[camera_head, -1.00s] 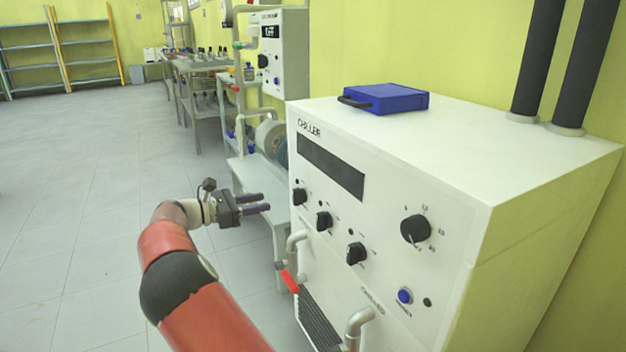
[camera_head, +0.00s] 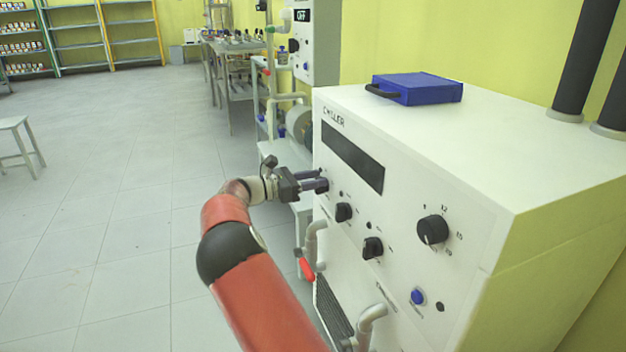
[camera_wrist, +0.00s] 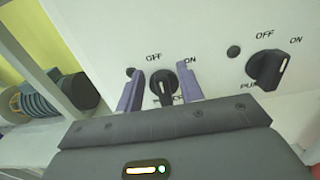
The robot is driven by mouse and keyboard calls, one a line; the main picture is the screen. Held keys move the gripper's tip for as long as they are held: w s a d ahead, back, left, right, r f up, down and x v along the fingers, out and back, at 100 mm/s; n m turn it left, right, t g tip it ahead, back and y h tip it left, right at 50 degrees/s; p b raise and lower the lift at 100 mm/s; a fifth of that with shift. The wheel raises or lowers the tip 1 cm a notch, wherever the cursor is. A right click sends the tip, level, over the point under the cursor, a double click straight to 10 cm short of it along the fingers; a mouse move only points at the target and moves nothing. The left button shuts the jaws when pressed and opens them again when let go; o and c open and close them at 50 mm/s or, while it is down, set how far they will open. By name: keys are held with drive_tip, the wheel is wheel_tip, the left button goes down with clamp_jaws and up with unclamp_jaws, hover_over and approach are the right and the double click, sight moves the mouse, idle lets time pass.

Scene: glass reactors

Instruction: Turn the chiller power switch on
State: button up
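The chiller (camera_head: 440,128) is a white cabinet on the right in the head view, with a dark, blank display (camera_head: 340,155). Its leftmost black knob (camera_wrist: 163,85) has OFF and ON marks above it in the wrist view; the label below is partly hidden. My gripper (camera_head: 320,182) is at this knob and largely covers it in the head view. In the wrist view its two purple fingers stand open, one on each side of the knob, with gaps showing. I cannot tell the knob's exact setting.
A second OFF/ON knob (camera_wrist: 266,70) sits to the right, then a third knob (camera_head: 372,247), a larger dial (camera_head: 432,229) and a blue button (camera_head: 417,296). Pipes with a red handle (camera_head: 306,268) stick out below.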

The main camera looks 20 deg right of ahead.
clamp_jaws()
drive_tip(key=shift+f, duration=0.1)
drive_tip(key=shift+s+f+m, duration=0.1)
drive_tip(key=shift+m, duration=0.2)
drive_tip(key=m+b, duration=0.2)
drive_tip(key=m, duration=0.1)
drive_tip(key=s+f+m+b, duration=0.1)
drive_tip(key=m+b, duration=0.1)
drive_tip(key=m, duration=0.1)
drive_tip(key=m+b, duration=0.2)
drive_tip(key=m, duration=0.1)
drive_tip(key=shift+s+a+f, duration=0.1)
drive_tip(key=shift+s+f, duration=0.1)
drive_tip(key=shift+s, duration=0.2)
drive_tip(key=shift+m+b, duration=0.55)
drive_tip(key=shift+m, duration=0.55)
drive_tip(key=shift+r, duration=0.1)
